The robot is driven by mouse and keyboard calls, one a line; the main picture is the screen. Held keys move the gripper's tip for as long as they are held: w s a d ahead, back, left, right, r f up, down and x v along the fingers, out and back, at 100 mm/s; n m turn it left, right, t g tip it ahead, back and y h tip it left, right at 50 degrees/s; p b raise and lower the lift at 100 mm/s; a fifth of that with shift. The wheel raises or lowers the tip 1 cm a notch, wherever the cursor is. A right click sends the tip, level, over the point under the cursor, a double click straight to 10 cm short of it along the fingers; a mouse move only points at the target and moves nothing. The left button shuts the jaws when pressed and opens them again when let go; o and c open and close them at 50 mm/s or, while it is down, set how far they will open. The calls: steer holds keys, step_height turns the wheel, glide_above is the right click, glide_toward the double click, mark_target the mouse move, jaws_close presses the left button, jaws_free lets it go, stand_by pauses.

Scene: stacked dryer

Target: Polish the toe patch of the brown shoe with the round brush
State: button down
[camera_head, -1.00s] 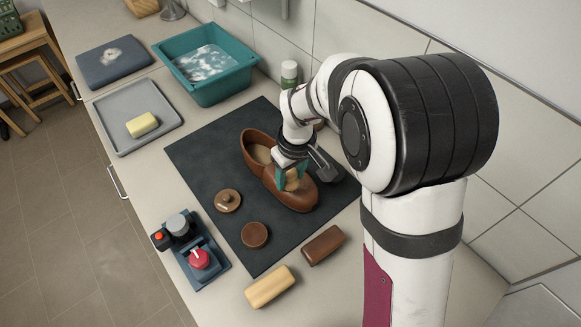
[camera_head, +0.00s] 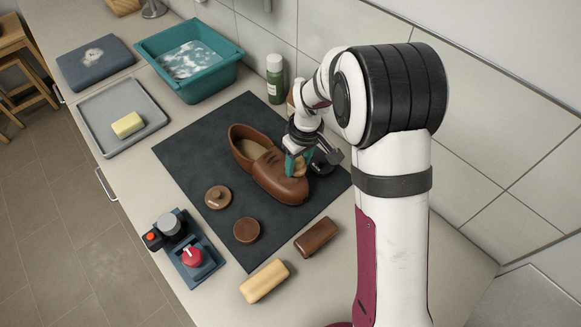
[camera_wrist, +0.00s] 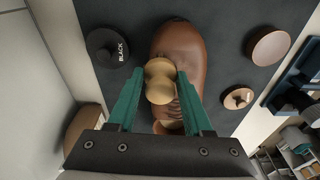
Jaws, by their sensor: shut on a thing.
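The brown shoe (camera_head: 272,178) lies on the dark mat, its toe toward the front right in the head view. In the wrist view its toe (camera_wrist: 178,36) points up. My gripper (camera_head: 299,164) is shut on the round brush (camera_wrist: 159,82), which has a pale wooden knob. The green fingers (camera_wrist: 160,98) stand on either side of the knob. The brush is over the shoe's front part, toward its far side. Its bristles are hidden, and I cannot tell whether it touches the leather. No separate toe patch can be made out.
A black tin (camera_wrist: 110,48) is close beside the shoe, partly behind my gripper in the head view. A dark brown block (camera_head: 317,237) and green bottle (camera_head: 275,80) stand near the mat.

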steer(key=shift+w+d, duration=0.3)
steer(key=shift+w, duration=0.05)
steer(key=shift+s+a, duration=2.35)
steer(key=shift+s, duration=0.3)
steer(key=shift+w+d, duration=2.3)
steer(key=shift+w, duration=0.3)
steer(key=shift+s+a, duration=2.3)
steer(key=shift+s, duration=0.25)
step_height(320, 180, up, 8)
steer(key=shift+d, duration=0.1)
